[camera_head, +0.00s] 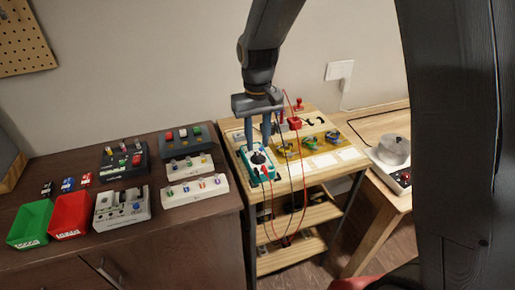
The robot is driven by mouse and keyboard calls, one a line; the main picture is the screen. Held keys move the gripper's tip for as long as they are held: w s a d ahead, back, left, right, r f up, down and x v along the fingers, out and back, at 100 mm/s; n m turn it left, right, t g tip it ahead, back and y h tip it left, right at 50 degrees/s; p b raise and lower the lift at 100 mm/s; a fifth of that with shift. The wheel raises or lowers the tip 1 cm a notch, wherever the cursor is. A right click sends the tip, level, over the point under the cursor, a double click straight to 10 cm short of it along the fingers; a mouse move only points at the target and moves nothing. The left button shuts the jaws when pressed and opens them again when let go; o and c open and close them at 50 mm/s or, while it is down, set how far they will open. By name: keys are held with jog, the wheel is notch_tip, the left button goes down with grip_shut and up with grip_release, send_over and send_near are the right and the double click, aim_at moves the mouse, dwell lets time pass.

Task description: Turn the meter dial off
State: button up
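The meter (268,172) is a teal box on the top of the small wooden cart, at its left front. Its black round dial (258,158) faces up; the pointer setting is too small to read. My gripper (258,146) points straight down over the meter. Its two fingers are spread with a gap between them, and the tips are just above or beside the dial. I cannot tell whether they touch it. The fingers hide the meter's far part.
A red lead (303,180) loops beside the meter and hangs past the cart's front edge. Yellow pieces (287,147) and white cards (324,160) lie to the right. A dark cabinet (170,231) with bins and boxes stands left.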

aim_at(257, 154)
jog(key=shift+r+b, duration=0.4)
jog(key=shift+r, duration=1.75)
